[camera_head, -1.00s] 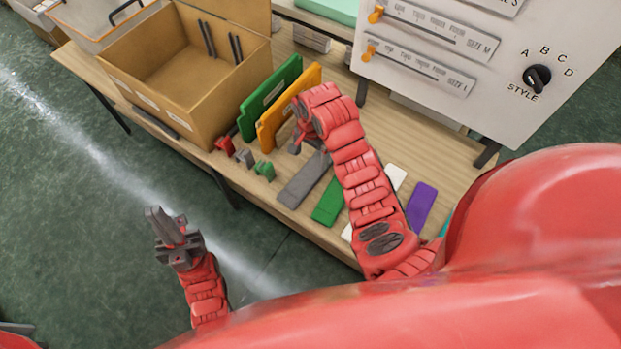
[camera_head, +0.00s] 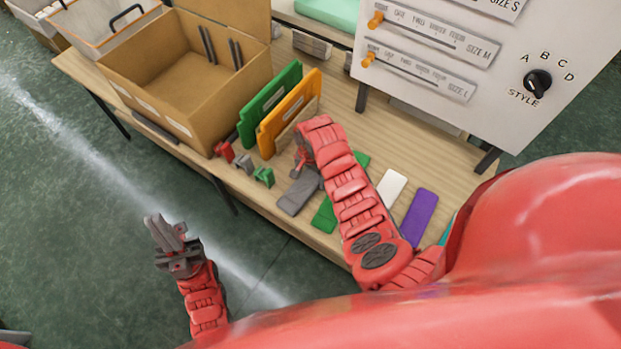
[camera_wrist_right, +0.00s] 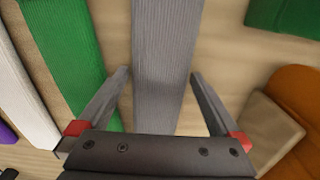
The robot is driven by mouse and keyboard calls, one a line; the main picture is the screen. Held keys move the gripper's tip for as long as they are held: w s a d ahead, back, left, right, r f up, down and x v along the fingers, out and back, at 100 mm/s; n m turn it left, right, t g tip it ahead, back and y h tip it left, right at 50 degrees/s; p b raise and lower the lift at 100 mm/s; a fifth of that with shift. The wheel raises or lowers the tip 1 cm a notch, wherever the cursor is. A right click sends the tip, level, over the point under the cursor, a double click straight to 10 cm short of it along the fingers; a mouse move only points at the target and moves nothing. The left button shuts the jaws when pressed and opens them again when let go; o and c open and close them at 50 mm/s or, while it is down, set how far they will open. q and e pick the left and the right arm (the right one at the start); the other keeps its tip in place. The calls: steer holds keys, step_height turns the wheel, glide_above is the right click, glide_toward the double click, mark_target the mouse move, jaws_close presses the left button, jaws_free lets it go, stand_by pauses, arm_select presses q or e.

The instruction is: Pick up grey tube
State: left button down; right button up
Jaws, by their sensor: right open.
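The grey tube (camera_head: 294,200) is a flat ribbed strip lying on the wooden table. Part of it is hidden under my right gripper in the head view. In the right wrist view the grey tube (camera_wrist_right: 163,55) runs up the middle, between the two fingers. My right gripper (camera_wrist_right: 163,90) is open, with one finger on each side of the tube and apart from it. It also shows in the head view (camera_head: 306,176), over the far part of the tube. My left gripper (camera_head: 165,234) hangs over the floor, away from the table; its finger gap is unclear.
A green strip (camera_wrist_right: 70,55) and a white strip (camera_wrist_right: 24,95) lie left of the tube. A purple strip (camera_head: 418,216) lies further right. Small clips (camera_head: 244,163), upright green (camera_head: 270,103) and orange (camera_head: 290,112) panels and a cardboard box (camera_head: 185,85) stand nearby.

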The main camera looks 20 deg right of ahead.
steer(key=shift+c, duration=0.2)
steer(key=c, duration=1)
steer(key=shift+r, duration=0.2)
steer(key=shift+c, duration=0.2)
